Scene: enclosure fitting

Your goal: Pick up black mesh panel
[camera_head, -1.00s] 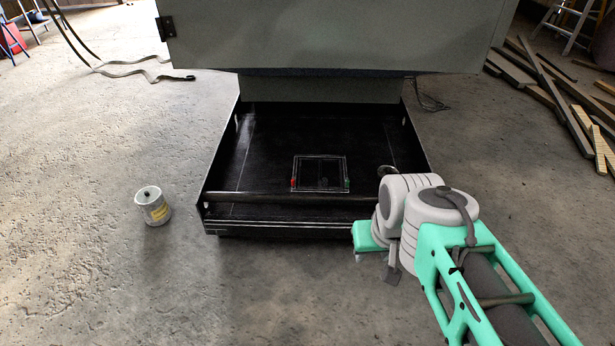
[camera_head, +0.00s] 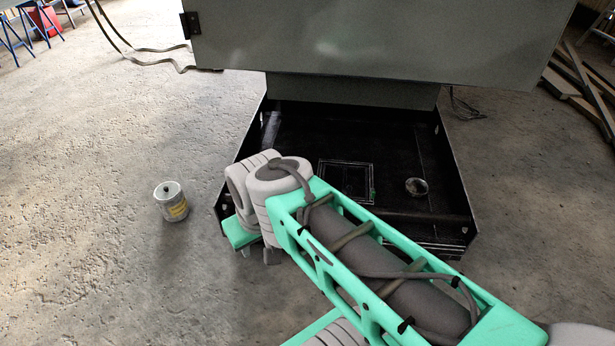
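A small dark rectangular panel with a thin pale outline (camera_head: 345,176) lies on the floor of the black tray (camera_head: 455,195). I take it for the black mesh panel, but its mesh is too dark to make out. A small green mark shows at its right side; its lower left is hidden behind my arm. My teal and grey arm crosses in front of the tray, its grey joint over the tray's left front corner. I cannot see my gripper's fingers.
A grey cabinet (camera_head: 370,38) overhangs the back of the tray. A small round metal thing (camera_head: 415,187) sits in the tray, right of the panel. A can with a yellow label (camera_head: 171,202) stands on the floor at left. Planks (camera_head: 590,95) lie at right.

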